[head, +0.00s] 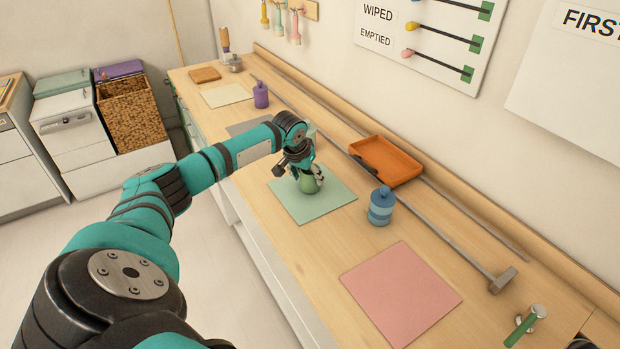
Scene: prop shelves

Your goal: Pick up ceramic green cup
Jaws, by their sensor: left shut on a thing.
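A green cup (308,184) stands on the pale green mat (318,208) on the wooden counter. My left gripper (311,179) reaches in from the left and is shut on the cup from above. The fingers and wrist hide part of the cup, and I cannot tell whether its base touches the mat. My right gripper is not in view.
A blue jar (381,206) stands right of the mat, near an orange tray (386,161). A pink mat (402,293) lies bare in front. A purple bottle (261,95) stands farther back.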

